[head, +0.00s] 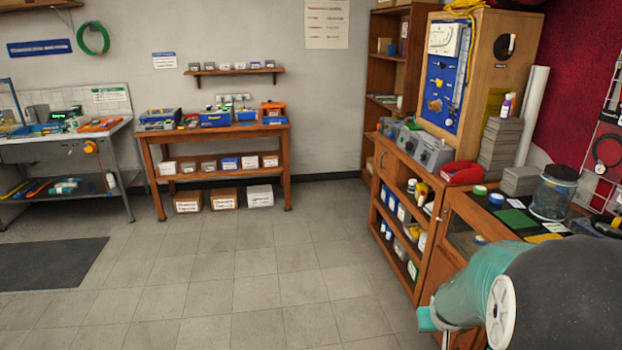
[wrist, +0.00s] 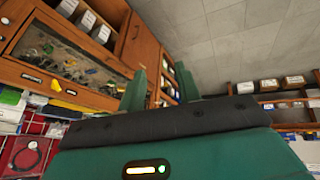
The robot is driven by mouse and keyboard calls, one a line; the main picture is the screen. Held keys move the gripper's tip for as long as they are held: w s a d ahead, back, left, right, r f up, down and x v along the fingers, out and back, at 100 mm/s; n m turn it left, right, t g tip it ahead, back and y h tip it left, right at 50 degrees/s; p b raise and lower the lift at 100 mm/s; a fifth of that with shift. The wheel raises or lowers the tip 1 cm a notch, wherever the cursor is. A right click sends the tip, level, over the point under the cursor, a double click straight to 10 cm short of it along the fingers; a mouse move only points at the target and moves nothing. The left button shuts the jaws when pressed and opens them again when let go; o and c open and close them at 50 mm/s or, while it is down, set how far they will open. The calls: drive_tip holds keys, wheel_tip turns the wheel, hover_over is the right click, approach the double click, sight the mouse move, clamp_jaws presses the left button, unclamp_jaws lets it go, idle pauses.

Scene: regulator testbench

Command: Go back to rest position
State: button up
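My gripper (wrist: 161,80) shows in the wrist view as two green fingers standing apart, with nothing between them. It is open and empty. The wrist picture is turned over, with a wooden cabinet on the left and the tiled floor at the top right. In the head view my teal and dark grey arm (head: 480,290) fills the lower right corner, in front of the wooden cabinet. The fingers cannot be made out clearly there.
The wooden cabinet (head: 432,212) runs along the right, bearing a blue gauge panel (head: 445,78), grey boxes, a red bin (head: 462,172) and a clear jar (head: 554,192). A wooden workbench (head: 218,131) and a grey bench (head: 62,150) stand at the back. The floor between is clear.

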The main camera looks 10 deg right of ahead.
drive_tip(key=s+a+r+n+y, duration=0.2)
drive_tip(key=s+a+r, duration=0.2)
drive_tip(key=a+r, duration=1)
drive_tip(key=s+a+r+n+t+y, duration=0.1)
drive_tip(key=s+a+r, duration=0.3)
drive_tip(key=s+a, duration=0.5)
drive_tip(key=shift+a+n+y, duration=0.3)
drive_tip(key=shift+a+y, duration=0.1)
drive_tip(key=shift+a, duration=0.7)
drive_tip(key=shift+s+d, duration=0.1)
